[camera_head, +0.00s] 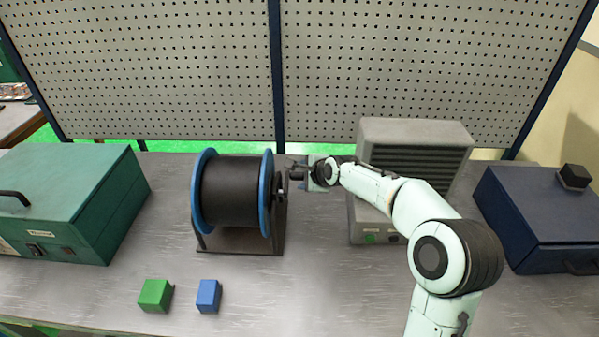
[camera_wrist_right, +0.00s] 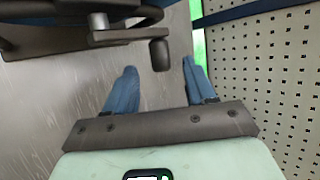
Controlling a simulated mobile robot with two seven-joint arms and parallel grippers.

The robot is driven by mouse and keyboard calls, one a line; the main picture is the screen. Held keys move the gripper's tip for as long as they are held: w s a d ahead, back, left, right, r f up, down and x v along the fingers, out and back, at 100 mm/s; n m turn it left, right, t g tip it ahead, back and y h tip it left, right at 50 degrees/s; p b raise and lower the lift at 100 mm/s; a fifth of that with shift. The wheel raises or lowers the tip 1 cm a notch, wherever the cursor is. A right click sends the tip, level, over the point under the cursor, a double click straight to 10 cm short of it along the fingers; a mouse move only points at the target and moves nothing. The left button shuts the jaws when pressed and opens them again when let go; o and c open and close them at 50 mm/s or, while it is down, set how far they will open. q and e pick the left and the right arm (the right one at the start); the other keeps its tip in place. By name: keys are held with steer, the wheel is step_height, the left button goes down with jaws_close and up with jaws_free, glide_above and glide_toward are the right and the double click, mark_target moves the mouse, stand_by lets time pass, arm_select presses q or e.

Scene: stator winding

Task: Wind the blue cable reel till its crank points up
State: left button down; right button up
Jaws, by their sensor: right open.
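The blue cable reel (camera_head: 267,190) stands on a dark stand on the bench, wound with black cable and with blue side flanges. Its dark crank is on the right side, partly hidden by my gripper in the head view. In the right wrist view the crank handle (camera_wrist_right: 160,54) points toward my gripper. My right gripper (camera_head: 303,172) is open just right of the crank. In the right wrist view its blue fingers (camera_wrist_right: 159,70) lie on either side of the handle's end, apart from it. Which way the crank arm points is hard to tell. My left gripper is not in view.
A green case (camera_head: 75,200) stands at the left. A grey vented box (camera_head: 415,135) is behind my right arm, and a dark blue case (camera_head: 540,215) is at the right. A green block (camera_head: 155,294) and blue block (camera_head: 208,296) lie in front. A pegboard (camera_head: 400,60) stands behind.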

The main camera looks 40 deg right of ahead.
mark_target(299, 176)
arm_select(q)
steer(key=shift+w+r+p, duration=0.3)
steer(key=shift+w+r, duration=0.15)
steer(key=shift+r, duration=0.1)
arm_select(e)
steer(key=shift+x, duration=2.15)
